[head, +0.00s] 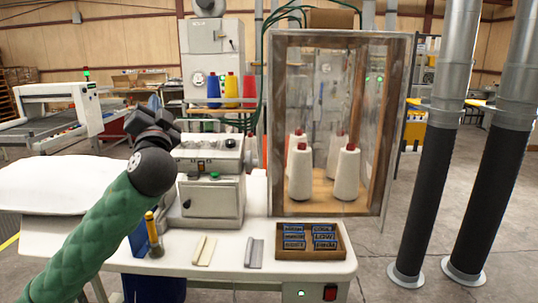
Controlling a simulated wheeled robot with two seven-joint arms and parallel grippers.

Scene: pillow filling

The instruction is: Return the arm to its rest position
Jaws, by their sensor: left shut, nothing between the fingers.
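My left arm comes in from the lower left in a green quilted sleeve. Its black left gripper (137,120) is raised in front of the grey machine's upper left side, above the white table (310,265). The gripper is shut and holds nothing. It is apart from the table top. My right gripper is not in view.
The grey machine (212,196) stands on the table behind my arm. A white pillow (60,183) lies at the left. A wooden tray of labelled blocks (336,228) and a glazed cabinet with thread cones (347,172) are to the right. Two ducts (425,190) stand farther right.

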